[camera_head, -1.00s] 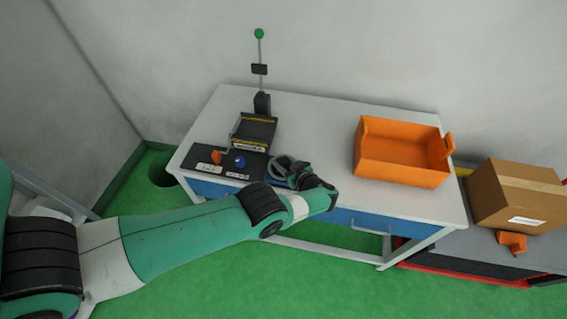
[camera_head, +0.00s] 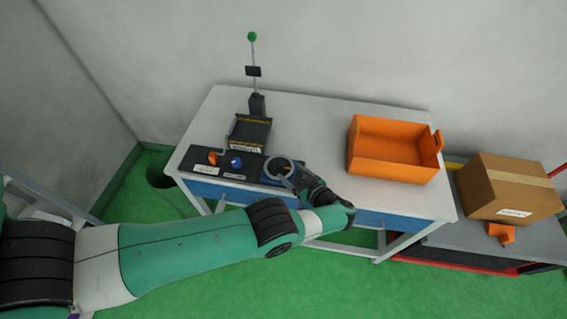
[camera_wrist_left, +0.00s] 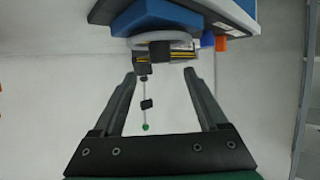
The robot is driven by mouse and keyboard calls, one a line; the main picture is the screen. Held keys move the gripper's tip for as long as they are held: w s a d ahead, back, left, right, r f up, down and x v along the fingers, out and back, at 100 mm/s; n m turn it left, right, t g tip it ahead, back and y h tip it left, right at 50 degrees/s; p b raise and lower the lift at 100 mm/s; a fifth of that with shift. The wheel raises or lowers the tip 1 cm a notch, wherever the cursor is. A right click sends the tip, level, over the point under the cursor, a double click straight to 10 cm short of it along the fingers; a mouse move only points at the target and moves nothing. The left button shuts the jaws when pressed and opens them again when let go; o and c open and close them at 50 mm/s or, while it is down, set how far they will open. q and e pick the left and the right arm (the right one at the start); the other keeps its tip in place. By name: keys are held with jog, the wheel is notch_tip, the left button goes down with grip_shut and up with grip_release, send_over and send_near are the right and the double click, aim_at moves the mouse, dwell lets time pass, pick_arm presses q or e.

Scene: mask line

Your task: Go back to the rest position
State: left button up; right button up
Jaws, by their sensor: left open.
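My left gripper (camera_head: 300,181) is open at the table's front edge. In the left wrist view its two fingers (camera_wrist_left: 160,76) are spread with nothing between them. A blue piece with a grey ring (camera_head: 277,170) lies on the dark mat's right end, just beyond the fingertips. The ring (camera_wrist_left: 160,36) also shows beyond the fingers in the left wrist view, seemingly apart from them. My right gripper is not in view.
The table (camera_head: 310,130) carries a black fixture (camera_head: 249,132) with a green-tipped pole, small orange (camera_head: 213,158) and blue (camera_head: 236,162) parts, and an orange bin (camera_head: 392,170). A cardboard box (camera_head: 508,190) stands on a low bench at right. The table's middle is clear.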

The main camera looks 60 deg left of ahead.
pick_arm(q)
jog(key=v, duration=0.2)
jog(key=shift+d+r, duration=0.1)
jog(key=shift+d, duration=0.25)
jog(key=shift+w, duration=0.1)
